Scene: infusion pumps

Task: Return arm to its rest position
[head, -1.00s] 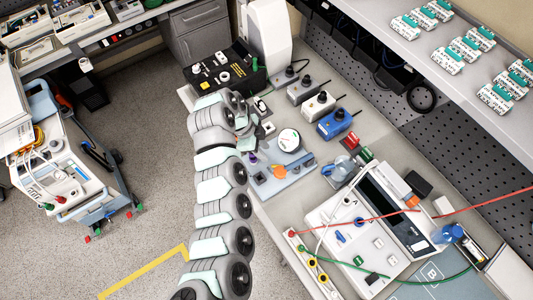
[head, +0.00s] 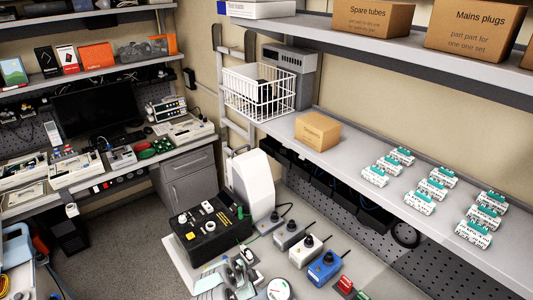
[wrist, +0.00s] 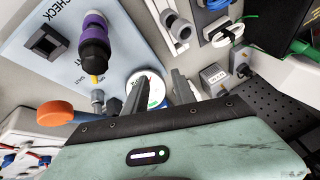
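My gripper (wrist: 158,90) shows in the wrist view with its two grey fingers apart and nothing held between them. A round white dial (wrist: 152,86) with a green mark lies beyond the fingers, partly hidden by them. In the head view only the end of my arm (head: 236,277) shows at the bottom edge, in front of the black box with knobs (head: 212,230). The rest of the arm is out of that picture. The dial also shows there at the bottom edge (head: 279,289).
In the wrist view, a purple-and-black plug (wrist: 94,42) and an orange knob (wrist: 62,113) are close on the left. Grey plugs (wrist: 214,78) lie to the right. In the head view, a blue unit (head: 325,267) stands right of the dial. A shelf (head: 352,175) runs above the bench.

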